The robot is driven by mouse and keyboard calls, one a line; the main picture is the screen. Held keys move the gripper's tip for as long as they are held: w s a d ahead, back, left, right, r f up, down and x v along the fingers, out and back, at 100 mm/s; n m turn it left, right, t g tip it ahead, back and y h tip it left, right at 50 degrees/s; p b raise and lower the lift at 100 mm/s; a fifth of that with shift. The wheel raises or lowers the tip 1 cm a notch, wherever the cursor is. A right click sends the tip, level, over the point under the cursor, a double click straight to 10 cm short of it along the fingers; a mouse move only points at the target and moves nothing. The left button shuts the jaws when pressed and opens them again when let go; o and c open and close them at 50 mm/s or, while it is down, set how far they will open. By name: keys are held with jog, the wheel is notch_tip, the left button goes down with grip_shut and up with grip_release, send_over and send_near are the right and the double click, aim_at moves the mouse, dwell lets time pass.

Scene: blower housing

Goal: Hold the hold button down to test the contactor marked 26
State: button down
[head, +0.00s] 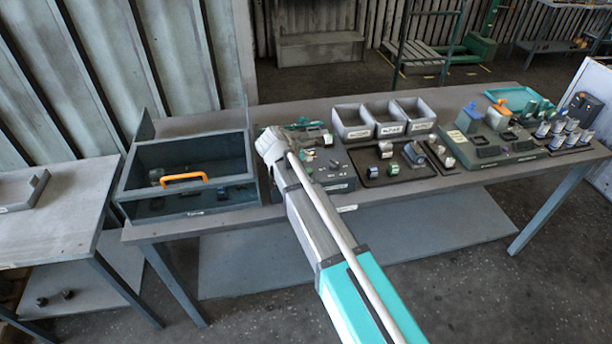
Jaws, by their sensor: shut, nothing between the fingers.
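My arm reaches over the bench, and its grey wrist end (270,142) is at the left of a dark unit (338,180) with small controls on top. The fingers of my gripper cannot be made out behind the wrist and arm. My arm hides part of the unit. The hold button cannot be picked out, and I cannot tell whether anything touches it. Small blocks, some with blue or green parts, sit on a dark tray (372,182) to the right. No marking 26 can be read, so the contactor cannot be told apart.
An open dark box (135,196) with an orange handle (184,178) stands at left. Grey bins (352,122) stand behind the small blocks. A green-grey fixture board (480,160) and several cylinders fill the right. The bench's front edge (430,188) is clear.

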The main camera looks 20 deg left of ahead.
aim_at(311, 168)
jog(key=shift+f+b, duration=1.15)
jog(key=shift+f, duration=0.3)
jog(key=shift+w+f+b, duration=0.1)
jog(key=shift+f+b, duration=0.7)
dwell(1.5)
jog(key=shift+r, duration=0.2)
dwell(2.0)
jog(key=shift+r+p, duration=0.65)
jog(key=shift+p, duration=0.2)
jog(key=shift+r, duration=0.1)
notch_tip(311, 168, up, 5)
jog(key=p, duration=0.5)
dwell(0.3)
